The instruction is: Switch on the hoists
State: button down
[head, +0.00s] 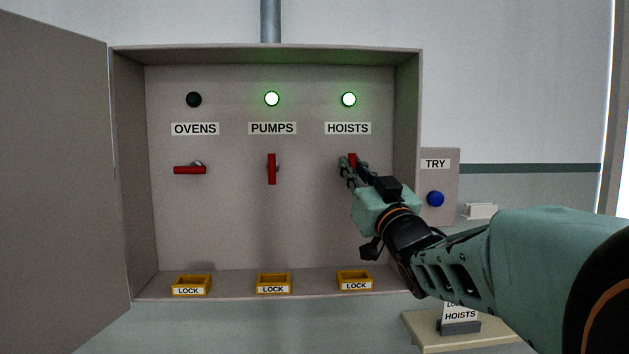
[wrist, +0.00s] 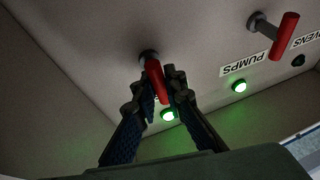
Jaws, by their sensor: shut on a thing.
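The red HOISTS handle (head: 352,159) is on the right in the open switch cabinet, under the HOISTS label (head: 348,128). Its visible part stands upright, like the PUMPS handle. The HOISTS lamp (head: 349,99) above it glows green. My gripper (head: 354,171) is shut on this handle and hides its lower part in the head view. In the wrist view, the HOISTS handle (wrist: 156,80) sits between the two fingers of my gripper (wrist: 160,92), and the HOISTS lamp (wrist: 168,116) shows lit green beyond it.
The PUMPS handle (head: 272,169) is upright, its lamp (head: 272,98) green. The OVENS handle (head: 189,170) is horizontal, its lamp (head: 194,99) dark. Yellow LOCK holders (head: 354,281) line the cabinet's bottom. A blue TRY button (head: 435,199) and small shelf (head: 462,340) are right.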

jog(key=shift+r+m, duration=0.1)
jog(key=shift+m, duration=0.3)
jog(key=c, duration=2)
grip_release()
jog(key=shift+o, duration=0.2)
